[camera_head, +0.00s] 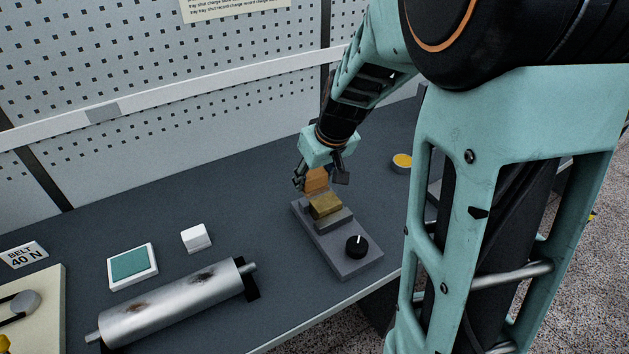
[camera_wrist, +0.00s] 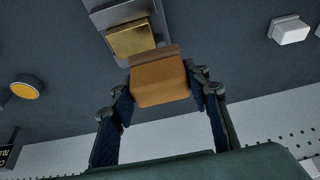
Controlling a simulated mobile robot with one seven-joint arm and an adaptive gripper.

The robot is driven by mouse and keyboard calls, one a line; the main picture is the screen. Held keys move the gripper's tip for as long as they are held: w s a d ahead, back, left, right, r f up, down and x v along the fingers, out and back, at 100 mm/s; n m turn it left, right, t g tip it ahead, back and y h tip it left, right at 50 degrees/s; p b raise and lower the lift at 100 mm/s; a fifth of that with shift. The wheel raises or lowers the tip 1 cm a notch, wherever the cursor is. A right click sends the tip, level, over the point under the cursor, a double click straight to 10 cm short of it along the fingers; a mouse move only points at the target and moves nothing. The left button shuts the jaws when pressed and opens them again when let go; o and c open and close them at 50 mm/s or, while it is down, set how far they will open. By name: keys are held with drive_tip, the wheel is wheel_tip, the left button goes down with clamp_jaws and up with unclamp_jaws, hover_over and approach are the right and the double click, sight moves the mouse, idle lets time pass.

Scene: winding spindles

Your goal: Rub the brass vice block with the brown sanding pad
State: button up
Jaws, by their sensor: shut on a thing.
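The brass vice block (camera_head: 325,205) sits clamped in the grey vice (camera_head: 346,262) on the bench. It also shows in the wrist view (camera_wrist: 130,39), just beyond the pad. My gripper (camera_head: 321,180) is shut on the brown sanding pad (camera_wrist: 159,81), with one finger on each side of it. In the head view the pad (camera_head: 316,180) hangs between the fingers, just behind the brass block. The pad's front edge looks close to the block; whether they touch I cannot tell.
A black knob (camera_head: 357,246) stands on the vice's near end. A metal roller (camera_head: 170,303), a teal pad in a white tray (camera_head: 133,266) and a white block (camera_head: 196,237) lie to the left. A round yellow-topped tin (camera_head: 402,163) stands at the right. A pegboard wall rises behind.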

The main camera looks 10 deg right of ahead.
wheel_tip(320, 180, up, 2)
drive_tip(key=shift+p, duration=0.45)
idle(0.4)
